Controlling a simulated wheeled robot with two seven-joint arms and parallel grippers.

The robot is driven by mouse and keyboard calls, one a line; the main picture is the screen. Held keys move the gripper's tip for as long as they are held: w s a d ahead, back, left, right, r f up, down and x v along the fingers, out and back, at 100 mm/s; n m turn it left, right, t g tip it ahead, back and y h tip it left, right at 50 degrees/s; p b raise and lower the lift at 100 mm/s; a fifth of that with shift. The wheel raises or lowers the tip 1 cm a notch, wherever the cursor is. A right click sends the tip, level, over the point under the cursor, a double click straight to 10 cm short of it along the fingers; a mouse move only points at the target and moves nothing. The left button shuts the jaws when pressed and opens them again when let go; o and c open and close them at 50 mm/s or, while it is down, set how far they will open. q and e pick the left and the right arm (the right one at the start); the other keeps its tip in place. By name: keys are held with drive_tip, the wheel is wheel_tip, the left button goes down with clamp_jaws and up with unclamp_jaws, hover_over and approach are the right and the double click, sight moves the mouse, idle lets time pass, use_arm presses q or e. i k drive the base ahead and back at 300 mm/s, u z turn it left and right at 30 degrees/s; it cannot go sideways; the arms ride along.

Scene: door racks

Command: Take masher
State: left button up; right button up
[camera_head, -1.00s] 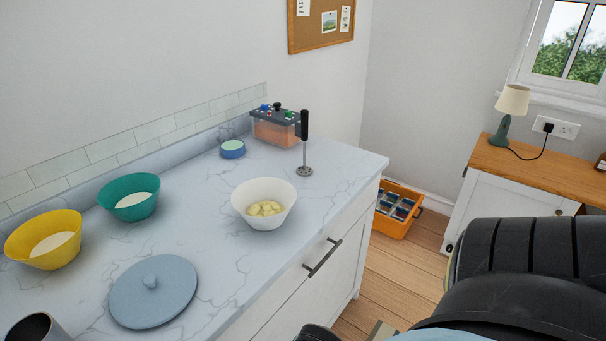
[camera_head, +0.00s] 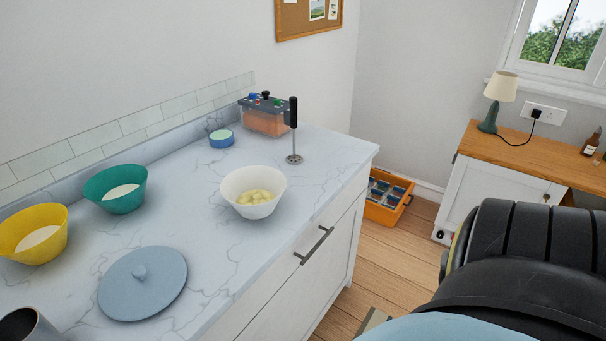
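The masher (camera_head: 293,128) stands upright on the marble counter, with a black handle on top and a round metal head at the bottom. It is near the counter's far right end, beside a clear container with an orange lower part. A white bowl (camera_head: 253,192) with pale yellow chunks stands in front of it, towards me. Neither of my grippers shows in the head view. Only parts of my own arm appear at the lower right.
The counter (camera_head: 215,260) also holds the container (camera_head: 264,118), a small blue-green tin (camera_head: 221,139), a teal bowl (camera_head: 116,189), a yellow bowl (camera_head: 35,233) and a grey-blue lid (camera_head: 142,283). An orange crate (camera_head: 387,197) stands on the floor beyond the cabinet.

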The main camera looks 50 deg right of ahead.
sight(294, 159)
drive_tip(key=z, duration=1.6)
